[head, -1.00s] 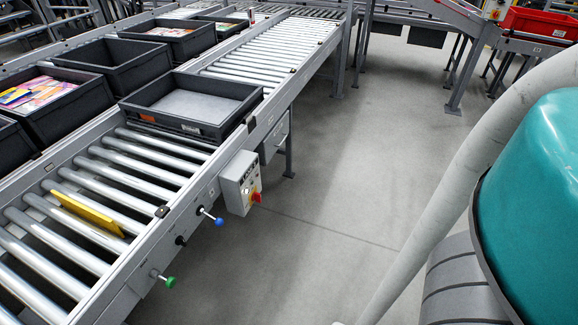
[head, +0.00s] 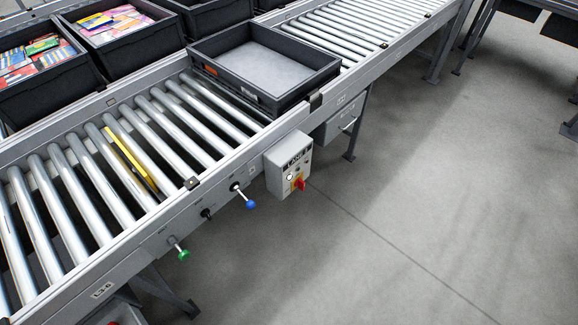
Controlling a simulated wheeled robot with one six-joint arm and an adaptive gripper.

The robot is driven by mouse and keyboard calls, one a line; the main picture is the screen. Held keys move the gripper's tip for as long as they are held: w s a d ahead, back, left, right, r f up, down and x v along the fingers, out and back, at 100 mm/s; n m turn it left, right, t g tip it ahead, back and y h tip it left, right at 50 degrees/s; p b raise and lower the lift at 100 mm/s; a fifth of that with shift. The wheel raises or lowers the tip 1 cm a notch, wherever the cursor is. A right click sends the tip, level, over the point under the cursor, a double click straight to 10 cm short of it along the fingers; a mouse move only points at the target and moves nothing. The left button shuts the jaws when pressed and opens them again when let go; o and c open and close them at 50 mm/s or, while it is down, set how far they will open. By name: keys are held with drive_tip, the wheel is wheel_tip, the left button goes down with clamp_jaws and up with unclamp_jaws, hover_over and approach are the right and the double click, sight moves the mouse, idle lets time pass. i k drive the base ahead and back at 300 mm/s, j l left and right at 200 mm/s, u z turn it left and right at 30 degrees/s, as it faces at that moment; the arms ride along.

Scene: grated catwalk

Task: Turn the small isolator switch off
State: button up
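A small grey control box (head: 287,163) is fixed to the side rail of the roller conveyor. Along the rail to the left are a blue-knobbed lever (head: 250,204), a small black knob (head: 206,213) and a green-knobbed lever (head: 183,254). My gripper is not in view.
An empty dark tray (head: 283,98) lies on the rollers behind the box. A yellow flat piece (head: 131,158) lies between rollers. Dark crates (head: 150,45) with colourful packets stand at the back left. The grey floor (head: 420,200) to the right is clear.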

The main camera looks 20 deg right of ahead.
sight(299, 182)
drive_tip(key=i+l, duration=0.2)
drive_tip(key=l, duration=0.2)
drive_tip(key=i+l, duration=0.2)
drive_tip(key=l, duration=0.25)
drive_tip(key=i+l, duration=0.2)
drive_tip(key=l, duration=0.2)
drive_tip(key=z, duration=0.05)
